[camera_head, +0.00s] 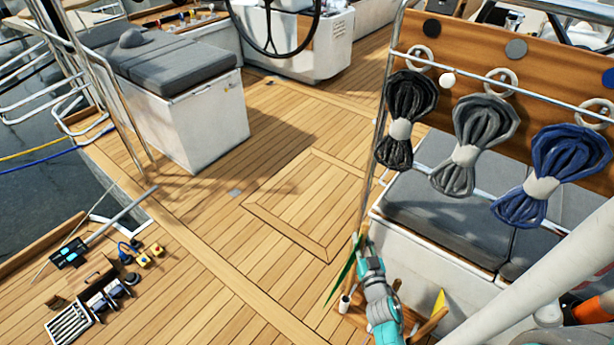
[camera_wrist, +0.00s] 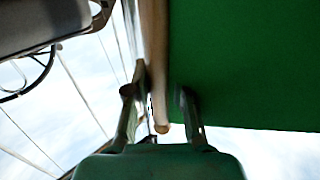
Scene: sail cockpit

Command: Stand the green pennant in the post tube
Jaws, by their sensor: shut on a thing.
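The green pennant (camera_head: 343,271) hangs at the left of my gripper (camera_head: 363,240) in the head view, seen as a narrow green strip. In the wrist view, its green cloth (camera_wrist: 245,65) fills the upper right, and its wooden stick (camera_wrist: 155,60) runs between the fingers of my gripper (camera_wrist: 160,100). My gripper is shut on this stick. A short white tube (camera_head: 344,303), which looks like the post tube, stands just below the pennant on a wooden base. The tube looks empty. I cannot tell the height of the pennant above it.
A yellow pennant (camera_head: 438,302) stands right of my arm, beside wooden pieces. A grey-cushioned bench (camera_head: 430,225) and a metal rail with tied rope bundles (camera_head: 466,145) rise close on the right. Tools (camera_head: 95,295) lie at lower left. The middle deck (camera_head: 300,215) is clear.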

